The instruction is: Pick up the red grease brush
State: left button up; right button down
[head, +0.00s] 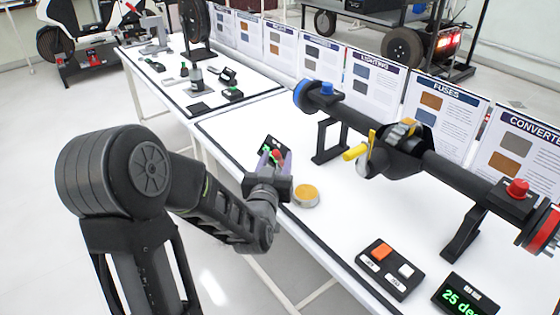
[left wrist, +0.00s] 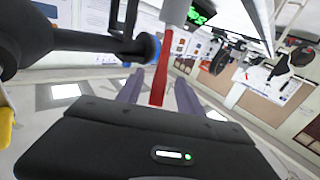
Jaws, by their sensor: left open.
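The red grease brush (left wrist: 161,78) shows in the left wrist view as a long red handle between my two fingers. In the head view a small red part of it (head: 277,154) shows at my left gripper (head: 273,160), and the rest is hidden. My left gripper is open, with its grey-purple fingers on either side of the handle in the left wrist view (left wrist: 158,95). I cannot tell whether either finger touches it. My right gripper is in neither view.
A round tin with an amber top (head: 306,194) stands just right of my left gripper. An axle assembly (head: 400,150) on black stands spans the white table (head: 335,232). A button box (head: 390,268) and a green-lit display (head: 464,298) sit near the front edge.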

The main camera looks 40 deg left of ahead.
pick_arm(q)
jog(key=x, duration=0.4)
jog(key=shift+w+a+f+p, duration=0.1)
jog(key=shift+w+p, duration=0.2)
jog(key=shift+p, duration=0.05)
jog(key=shift+c, duration=0.4)
grip_shut()
